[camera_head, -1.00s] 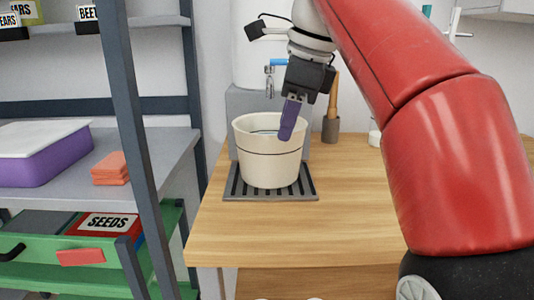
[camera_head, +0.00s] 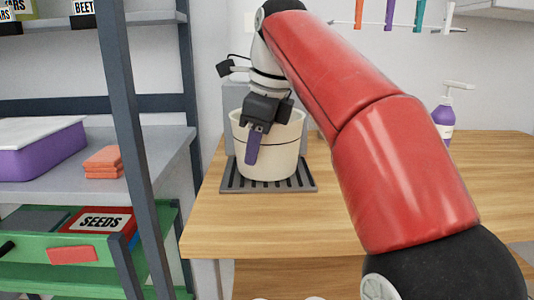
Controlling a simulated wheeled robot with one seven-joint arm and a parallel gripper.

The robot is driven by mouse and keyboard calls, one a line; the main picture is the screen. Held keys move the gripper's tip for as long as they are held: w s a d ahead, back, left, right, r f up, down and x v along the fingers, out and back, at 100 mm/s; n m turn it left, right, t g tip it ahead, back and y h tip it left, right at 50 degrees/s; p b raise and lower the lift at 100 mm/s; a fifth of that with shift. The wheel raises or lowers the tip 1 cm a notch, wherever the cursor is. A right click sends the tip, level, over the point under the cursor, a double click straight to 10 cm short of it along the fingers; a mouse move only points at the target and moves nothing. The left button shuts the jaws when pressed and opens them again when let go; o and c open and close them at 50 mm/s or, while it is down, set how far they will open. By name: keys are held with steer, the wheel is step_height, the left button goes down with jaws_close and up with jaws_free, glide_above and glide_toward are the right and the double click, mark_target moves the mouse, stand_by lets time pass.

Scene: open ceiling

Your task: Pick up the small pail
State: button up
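The small pail (camera_head: 284,150) is cream-coloured with a dark band. It stands upright on a dark slatted drip tray (camera_head: 232,186) on the wooden counter. My gripper (camera_head: 253,150) points down at the pail's left front side. One purple finger shows, overlapping the pail's outer wall in the picture. The second finger is not distinguishable, so I cannot tell how wide the gripper is or whether it touches the pail. My gripper's body hides part of the pail's rim.
The wooden counter (camera_head: 330,225) is clear in front and to the right of the tray. A pump bottle (camera_head: 442,122) stands at the back right. A shelf rack's dark post (camera_head: 128,130) rises at left, with a purple bin (camera_head: 35,155) and an orange stack (camera_head: 103,162) behind it.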

jaws_close()
steer(key=shift+r, duration=0.1)
stand_by(1.3)
